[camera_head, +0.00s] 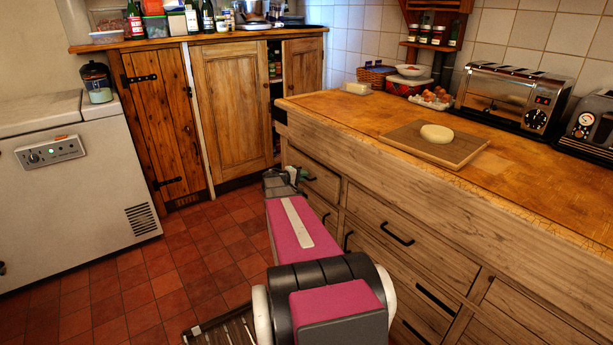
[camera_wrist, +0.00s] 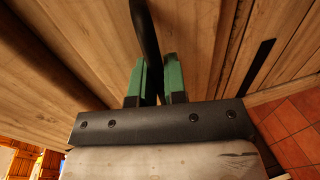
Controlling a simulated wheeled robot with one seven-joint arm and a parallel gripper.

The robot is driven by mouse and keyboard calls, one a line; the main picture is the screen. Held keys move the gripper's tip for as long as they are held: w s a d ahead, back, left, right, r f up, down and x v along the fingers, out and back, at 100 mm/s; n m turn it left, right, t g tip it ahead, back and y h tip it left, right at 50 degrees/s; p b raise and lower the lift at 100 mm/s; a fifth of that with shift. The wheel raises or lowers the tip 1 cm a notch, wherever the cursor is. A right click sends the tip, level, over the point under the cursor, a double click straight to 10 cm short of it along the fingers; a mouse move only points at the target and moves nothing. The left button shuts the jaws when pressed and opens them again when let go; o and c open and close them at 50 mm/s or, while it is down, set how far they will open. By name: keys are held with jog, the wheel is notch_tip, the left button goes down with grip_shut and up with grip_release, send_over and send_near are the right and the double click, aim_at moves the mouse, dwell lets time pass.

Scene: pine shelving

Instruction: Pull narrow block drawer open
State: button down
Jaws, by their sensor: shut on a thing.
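The narrow block drawer (camera_head: 322,183) is at the far left end of the wooden block's drawer row in the head view, partly hidden by my arm. Its wooden front also fills much of the wrist view (camera_wrist: 195,40). My gripper (camera_head: 298,174) is at the drawer's front. In the wrist view, the green fingers of my gripper (camera_wrist: 158,80) are closed around a black bar handle (camera_wrist: 146,35), which passes between them. I cannot tell from these views whether the drawer stands out from the block.
A wider drawer (camera_head: 398,235) with a black handle is to the right. The block's worktop (camera_head: 340,110) holds a board (camera_head: 465,152) with a pale round item and a toaster (camera_head: 510,97). A white chest freezer (camera_head: 70,185) stands at left. Red tiled floor (camera_head: 215,235) is clear between.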

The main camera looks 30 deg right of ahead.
jog(key=f+v, duration=0.3)
jog(key=v, duration=1.5)
jog(key=a+f+v, duration=0.1)
jog(key=f+v, duration=0.3)
jog(key=v, duration=1.3)
jog(key=shift+a, duration=0.65)
jog(key=shift+w, duration=0.15)
jog(key=c, duration=1.2)
grip_release()
jog(key=v, duration=1)
jog(key=shift+a, duration=0.35)
